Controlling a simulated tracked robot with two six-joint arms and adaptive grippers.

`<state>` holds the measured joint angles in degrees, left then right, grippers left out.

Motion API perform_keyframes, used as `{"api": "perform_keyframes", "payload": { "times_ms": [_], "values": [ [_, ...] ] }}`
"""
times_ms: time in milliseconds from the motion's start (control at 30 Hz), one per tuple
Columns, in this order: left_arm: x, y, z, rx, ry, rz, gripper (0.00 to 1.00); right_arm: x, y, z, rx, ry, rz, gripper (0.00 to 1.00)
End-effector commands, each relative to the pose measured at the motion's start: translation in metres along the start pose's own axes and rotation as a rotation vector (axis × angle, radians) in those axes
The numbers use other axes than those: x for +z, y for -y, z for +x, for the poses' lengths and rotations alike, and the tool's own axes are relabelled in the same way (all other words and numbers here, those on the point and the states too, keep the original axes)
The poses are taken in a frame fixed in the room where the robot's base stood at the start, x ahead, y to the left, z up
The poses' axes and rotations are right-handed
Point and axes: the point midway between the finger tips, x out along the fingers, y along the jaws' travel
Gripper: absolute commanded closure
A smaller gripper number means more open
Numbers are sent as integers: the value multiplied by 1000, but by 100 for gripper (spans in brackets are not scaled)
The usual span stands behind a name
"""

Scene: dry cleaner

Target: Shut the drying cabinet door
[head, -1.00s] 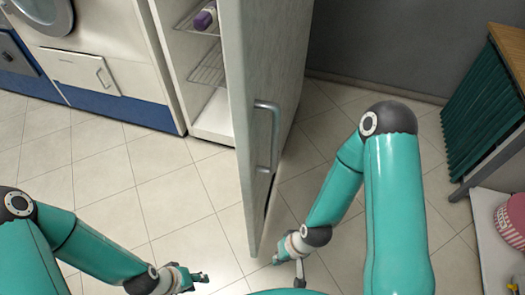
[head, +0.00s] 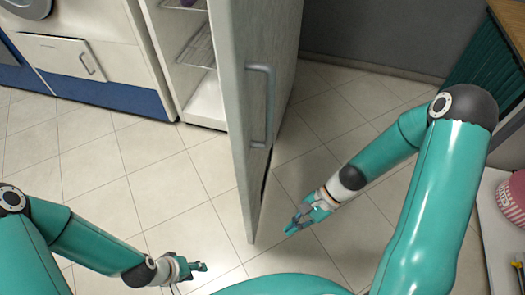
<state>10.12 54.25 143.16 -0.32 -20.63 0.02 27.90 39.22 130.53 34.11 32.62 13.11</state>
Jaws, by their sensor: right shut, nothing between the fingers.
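The drying cabinet door (head: 228,130) stands wide open, its edge toward me and its outer face turned right. A grey vertical bar handle (head: 268,105) is on that outer face. The open cabinet (head: 208,104) behind it shows its pale interior and wire shelves to the left of the door. My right gripper (head: 291,228) is shut and empty, right of the door's lower free end, apart from it in the picture. My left gripper (head: 202,267) is low and left of the door, touching nothing visible; whether its small fingers are open is unclear.
A white washing machine (head: 100,45) with a blue base stands left of the cabinet. At right are a dark green slatted unit (head: 478,72) and a pale shelf (head: 487,225) with a pink striped tub (head: 513,200).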

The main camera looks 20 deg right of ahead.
Motion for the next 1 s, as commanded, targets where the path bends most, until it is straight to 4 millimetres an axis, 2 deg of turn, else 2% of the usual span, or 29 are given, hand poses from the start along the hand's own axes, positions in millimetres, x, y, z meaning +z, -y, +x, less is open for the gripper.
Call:
{"api": "perform_keyframes", "payload": {
  "times_ms": [33,100,233,300,400,500,667,1000],
  "values": [
    [0,7,20,0,0,0,60,-8,16,-11,-98,85,120,100],
    [0,12,32,0,0,0,60,-2,40,-40,-228,225,251,100],
    [0,18,48,0,0,0,60,5,77,-105,-453,458,380,100],
    [0,20,54,0,0,0,60,8,89,-138,-548,556,404,100],
    [0,22,60,0,0,0,60,12,97,-174,-641,655,410,100],
    [0,22,61,0,0,0,60,16,101,-193,-688,705,405,100],
    [0,22,60,0,0,0,60,24,110,-193,-699,724,402,100],
    [0,22,61,0,0,0,60,54,153,-157,-692,724,402,100]
  ]
}}
